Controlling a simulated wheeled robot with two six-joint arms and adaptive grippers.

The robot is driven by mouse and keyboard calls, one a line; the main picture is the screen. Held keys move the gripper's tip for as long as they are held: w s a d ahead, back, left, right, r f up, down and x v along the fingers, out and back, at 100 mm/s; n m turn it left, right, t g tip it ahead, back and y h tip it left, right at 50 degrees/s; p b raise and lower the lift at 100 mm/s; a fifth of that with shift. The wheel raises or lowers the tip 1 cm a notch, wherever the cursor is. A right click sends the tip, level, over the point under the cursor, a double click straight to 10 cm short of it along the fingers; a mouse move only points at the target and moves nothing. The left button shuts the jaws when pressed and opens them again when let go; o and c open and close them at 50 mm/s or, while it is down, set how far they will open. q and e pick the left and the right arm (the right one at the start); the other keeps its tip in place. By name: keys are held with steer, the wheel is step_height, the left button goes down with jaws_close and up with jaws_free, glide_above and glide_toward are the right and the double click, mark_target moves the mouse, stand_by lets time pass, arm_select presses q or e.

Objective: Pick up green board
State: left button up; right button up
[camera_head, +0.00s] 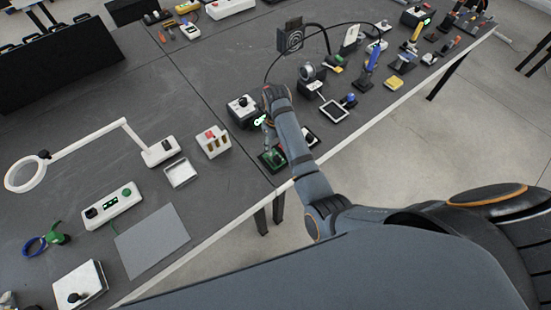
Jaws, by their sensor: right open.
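A small green board (271,159) lies on the dark table near its front edge, just left of my right forearm. My right gripper (268,142) is above and just behind the board, pointing down towards it. The gripper is open and small in the picture. I cannot tell whether its fingertips touch the board. My forearm passes close by the board's right side. My left gripper is out of view.
A dark box with a knob (242,110) stands close behind the gripper. A small white device (213,142) is to the left, with a shallow white tray (180,173) beyond it. A magnifier lamp (90,135) stretches across the left. Tools and devices crowd the right.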

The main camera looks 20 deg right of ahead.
mark_target(276, 156)
step_height(276, 156, down, 2)
steer(key=shift+f, duration=0.1)
step_height(276, 156, down, 5)
steer(key=shift+a+f+p, duration=0.1)
steer(key=shift+a+p, duration=0.05)
steer(key=shift+p, duration=0.5)
steer(key=shift+s, duration=0.1)
jaws_close()
